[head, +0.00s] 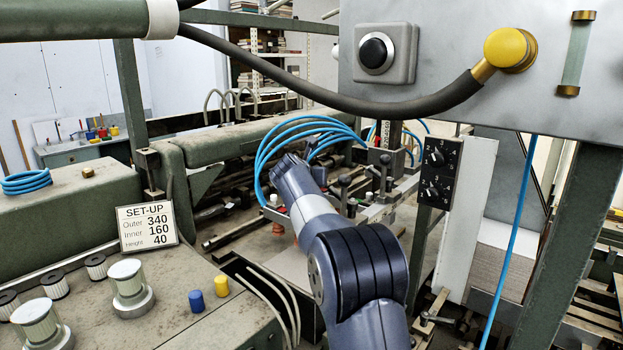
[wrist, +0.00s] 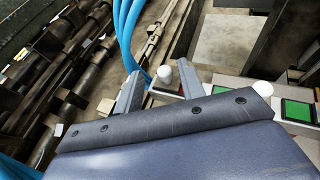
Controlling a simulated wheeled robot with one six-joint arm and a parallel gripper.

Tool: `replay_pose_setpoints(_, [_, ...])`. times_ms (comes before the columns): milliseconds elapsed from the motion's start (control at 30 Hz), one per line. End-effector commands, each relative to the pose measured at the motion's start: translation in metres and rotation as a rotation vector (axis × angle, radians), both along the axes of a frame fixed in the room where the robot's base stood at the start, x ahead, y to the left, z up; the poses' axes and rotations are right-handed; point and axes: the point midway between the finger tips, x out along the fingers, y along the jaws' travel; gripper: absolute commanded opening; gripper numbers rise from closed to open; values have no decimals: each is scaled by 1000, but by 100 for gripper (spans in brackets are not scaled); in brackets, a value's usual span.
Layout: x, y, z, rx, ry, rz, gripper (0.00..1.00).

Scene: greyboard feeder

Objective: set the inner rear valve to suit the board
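My gripper (wrist: 161,67) is open in the wrist view, with its two grey fingers spread apart. A white-tipped valve lever (wrist: 165,74) shows between and beyond the fingers; I cannot tell whether either finger touches it. A second white-tipped lever (wrist: 263,88) is to the right, near a green patch (wrist: 297,110). Which of them is the inner rear valve I cannot tell. In the head view my forearm hides much of the valve area; black-knobbed levers (head: 344,182) show to its right.
Blue hoses (head: 305,130) loop over the suction bar close to my wrist. A dark cable (head: 340,98) hangs across the top. A dial panel (head: 438,172) and an upright post stand to the right. A board stack (head: 500,258) is at the right.

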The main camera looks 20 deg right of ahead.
Motion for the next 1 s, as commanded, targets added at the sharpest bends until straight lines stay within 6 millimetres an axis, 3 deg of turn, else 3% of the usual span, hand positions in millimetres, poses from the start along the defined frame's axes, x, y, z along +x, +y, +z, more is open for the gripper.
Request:
replay_pose_setpoints(267, [-14, 9, 6, 1, 0, 0, 38])
replay_pose_setpoints(700, [-74, 45, 35, 0, -2, 3, 38])
replay_pose_setpoints(1000, [-86, 51, 41, 0, 0, 0, 38])
